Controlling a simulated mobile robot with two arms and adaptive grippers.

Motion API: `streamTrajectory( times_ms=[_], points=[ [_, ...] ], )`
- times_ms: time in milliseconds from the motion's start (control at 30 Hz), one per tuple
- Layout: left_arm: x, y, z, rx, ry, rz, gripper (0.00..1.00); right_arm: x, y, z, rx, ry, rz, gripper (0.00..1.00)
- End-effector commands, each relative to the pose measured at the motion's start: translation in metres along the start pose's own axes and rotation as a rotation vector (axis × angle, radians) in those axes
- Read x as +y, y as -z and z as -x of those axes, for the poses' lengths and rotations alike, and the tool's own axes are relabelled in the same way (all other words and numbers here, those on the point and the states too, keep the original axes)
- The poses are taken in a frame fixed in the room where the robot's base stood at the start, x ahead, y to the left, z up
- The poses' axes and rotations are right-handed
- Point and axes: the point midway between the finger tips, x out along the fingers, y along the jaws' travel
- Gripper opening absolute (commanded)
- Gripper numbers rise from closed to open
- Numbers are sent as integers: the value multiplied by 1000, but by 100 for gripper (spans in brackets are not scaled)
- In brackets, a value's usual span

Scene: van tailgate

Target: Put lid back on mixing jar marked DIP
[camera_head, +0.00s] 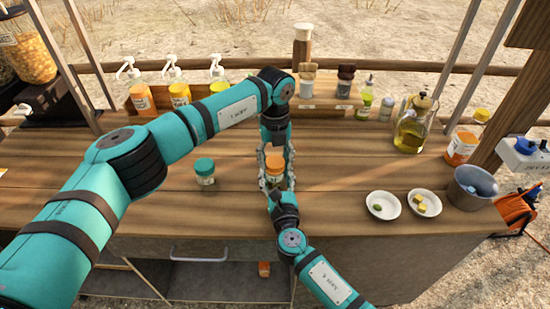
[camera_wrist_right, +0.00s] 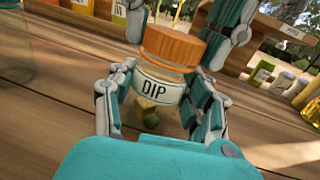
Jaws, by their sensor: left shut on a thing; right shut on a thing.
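The mixing jar (camera_head: 274,182) stands at the middle of the counter near its front edge. In the right wrist view its white label reads DIP (camera_wrist_right: 158,91), and green and yellow pieces show in the jar. The orange lid (camera_head: 275,162) is at the jar's mouth; it also shows in the right wrist view (camera_wrist_right: 172,46). I cannot tell whether it is fully seated. My left gripper (camera_head: 273,158) reaches down from behind and is shut on the lid. My right gripper (camera_head: 277,184) comes from the front and is shut on the jar's body.
A jar with a teal lid (camera_head: 204,171) stands to the left. Two white bowls (camera_head: 383,205) (camera_head: 424,203), a metal bucket (camera_head: 473,188) and an oil bottle (camera_head: 411,130) are on the right. Pump bottles (camera_head: 173,85) and a rack of containers line the back.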

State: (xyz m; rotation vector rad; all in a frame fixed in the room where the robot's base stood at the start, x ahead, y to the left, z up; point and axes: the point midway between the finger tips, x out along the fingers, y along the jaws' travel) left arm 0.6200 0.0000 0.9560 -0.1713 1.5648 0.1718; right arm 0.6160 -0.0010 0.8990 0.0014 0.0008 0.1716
Motion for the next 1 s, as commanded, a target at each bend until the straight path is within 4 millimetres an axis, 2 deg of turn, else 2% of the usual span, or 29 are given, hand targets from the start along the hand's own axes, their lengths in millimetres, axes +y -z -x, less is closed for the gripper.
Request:
streamTrajectory(
  times_ms=[100,600,733,900,933,1000],
  points=[
    [1,-1,0,-2,-2,-301,9,0,0,0,0,0,0,0],
    [1,-2,0,-1,-4,-1573,9,0,0,0,0,1,0,0],
    [1,-2,-1,0,-4,-1821,9,0,0,0,0,0,0,0],
    [1,-2,-1,-1,-3,-1834,9,0,0,0,0,0,0,0],
    [1,-2,-1,-1,-4,-1833,51,0,0,0,0,0,0,0],
    [1,-2,-1,-1,-3,-1833,60,0,0,0,0,0,0,0]
  ],
)
